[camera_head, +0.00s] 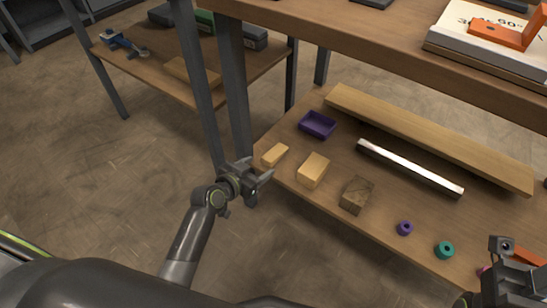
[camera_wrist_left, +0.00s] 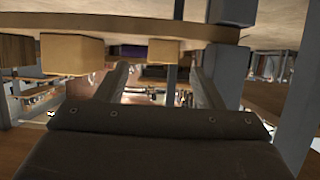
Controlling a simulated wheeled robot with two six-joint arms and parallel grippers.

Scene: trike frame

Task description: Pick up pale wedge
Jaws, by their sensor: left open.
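Two pale wooden blocks lie near the left front edge of the lower shelf. The smaller, lower one (camera_head: 275,155) is leftmost, and a larger one (camera_head: 313,170) is beside it. I cannot make out clearly which is wedge-shaped. My left gripper (camera_head: 261,187) is open and empty, just outside the shelf edge, near the smaller block and apart from it. In the left wrist view, which appears upside down, the smaller pale block (camera_wrist_left: 163,50) shows beyond and between the fingers, the larger one (camera_wrist_left: 72,55) to their left. My right arm's wrist (camera_head: 512,283) shows at lower right; its fingers are unclear.
The lower shelf also holds a purple tray (camera_head: 318,125), a dark brown block (camera_head: 357,195), a silver bar (camera_head: 408,167), a long plank (camera_head: 430,135), a purple ring (camera_head: 404,228) and a teal ring (camera_head: 444,250). A grey post (camera_head: 234,90) stands close behind my left gripper.

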